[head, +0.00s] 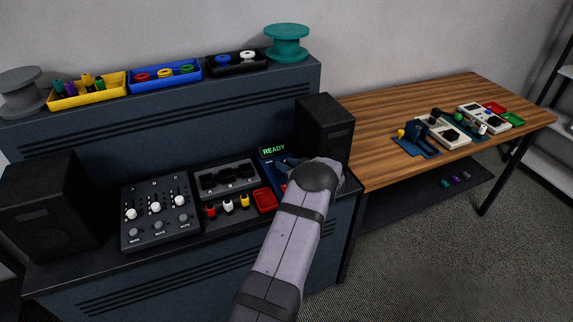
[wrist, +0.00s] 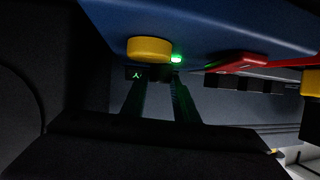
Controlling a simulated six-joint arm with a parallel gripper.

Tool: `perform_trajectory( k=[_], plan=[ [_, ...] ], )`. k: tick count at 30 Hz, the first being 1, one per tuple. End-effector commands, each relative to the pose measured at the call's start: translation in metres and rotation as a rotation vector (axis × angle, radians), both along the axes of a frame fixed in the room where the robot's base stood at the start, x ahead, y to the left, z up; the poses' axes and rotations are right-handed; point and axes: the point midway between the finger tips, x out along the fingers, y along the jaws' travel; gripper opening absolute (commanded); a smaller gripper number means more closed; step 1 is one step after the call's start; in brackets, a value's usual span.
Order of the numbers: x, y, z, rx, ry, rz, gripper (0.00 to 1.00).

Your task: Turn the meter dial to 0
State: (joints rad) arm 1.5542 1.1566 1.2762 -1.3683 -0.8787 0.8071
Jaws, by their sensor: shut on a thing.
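The blue unit (head: 280,178) stands right of the small red tray, under a green READY display (head: 273,151). My gripper's end is hidden behind my arm in the head view. In the wrist view, my gripper (wrist: 160,82) reaches to the blue unit's surface (wrist: 230,25). Its fingers are shut on a small dark part (wrist: 160,72), beside a yellow round knob (wrist: 149,48) and a lit green lamp (wrist: 176,58). I cannot tell whether this part is the meter dial, and no dial setting is readable. Pale boxes with dark knobs (head: 443,132) stand on the wooden table.
The red tray (head: 265,200), colored plugs (head: 228,206), the slider panel (head: 158,216) and a black speaker (head: 325,130) crowd the console around my arm. Colored bins (head: 87,102) line the upper shelf. The wooden table's near left part is clear.

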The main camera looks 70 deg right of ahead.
Motion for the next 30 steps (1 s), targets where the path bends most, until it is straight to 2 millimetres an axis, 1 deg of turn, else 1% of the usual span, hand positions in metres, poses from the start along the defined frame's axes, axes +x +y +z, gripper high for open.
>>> perform_trajectory(
  k=[8,9,10,11,22,26,30],
  plan=[
    [0.001,0.000,0.002,-0.002,-0.004,0.001,0.04],
    [0.001,0.000,0.002,-0.002,-0.004,0.001,0.36],
    [0.001,0.000,0.002,-0.002,-0.004,0.001,0.44],
    [0.001,0.000,0.002,-0.002,-0.004,0.001,0.45],
    [-0.002,0.001,0.002,-0.002,-0.001,-0.001,0.45],
    [-0.009,0.005,0.005,-0.002,-0.001,-0.002,0.45],
    [-0.021,0.014,0.011,-0.002,-0.001,-0.002,0.45]
  ],
)
